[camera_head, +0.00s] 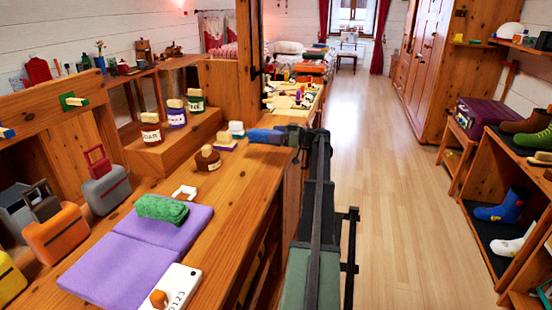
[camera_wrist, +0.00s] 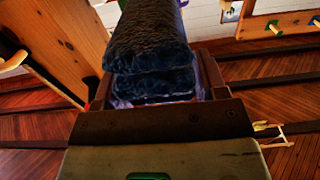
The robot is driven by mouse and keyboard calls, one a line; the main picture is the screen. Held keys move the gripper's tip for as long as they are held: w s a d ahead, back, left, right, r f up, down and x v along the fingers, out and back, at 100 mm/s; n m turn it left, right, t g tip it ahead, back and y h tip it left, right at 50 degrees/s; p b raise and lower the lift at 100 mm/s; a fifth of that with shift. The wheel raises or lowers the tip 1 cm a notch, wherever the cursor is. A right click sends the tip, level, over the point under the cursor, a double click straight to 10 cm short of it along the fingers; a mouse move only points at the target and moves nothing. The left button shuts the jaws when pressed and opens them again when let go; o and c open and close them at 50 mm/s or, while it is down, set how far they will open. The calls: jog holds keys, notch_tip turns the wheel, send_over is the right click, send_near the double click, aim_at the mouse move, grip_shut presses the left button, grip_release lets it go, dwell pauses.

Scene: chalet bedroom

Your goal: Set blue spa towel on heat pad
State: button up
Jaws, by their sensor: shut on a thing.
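The blue spa towel (camera_head: 264,136) is held out at the end of my arm, above the right edge of the wooden bench in the head view. In the wrist view the towel (camera_wrist: 150,42) is a dark blue folded roll. My gripper (camera_head: 287,134) is shut on it; the fingers are partly hidden by the towel. The heat pad (camera_head: 118,268) looks to be the purple two-part pad on the near bench, well to the lower left of my gripper. A green rolled towel (camera_head: 161,208) lies on its far half. The near half is bare.
A white numbered control (camera_head: 182,287) with an orange knob lies right of the pad. A small white frame (camera_head: 184,192) lies behind it. Orange (camera_head: 55,235) and grey (camera_head: 106,188) cases stand left. Labelled jars (camera_head: 151,131) stand on a wooden step beyond.

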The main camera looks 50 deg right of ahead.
notch_tip(320, 180, down, 4)
jog(key=b, duration=0.4)
jog(key=shift+r, duration=0.25)
jog(key=shift+f, duration=0.25)
jog(key=o, duration=1)
jog(key=shift+c, duration=0.2)
jog(key=v, duration=1)
jog(key=shift+s, duration=0.4)
jog(key=shift+o, duration=0.4)
jog(key=shift+d, duration=0.1)
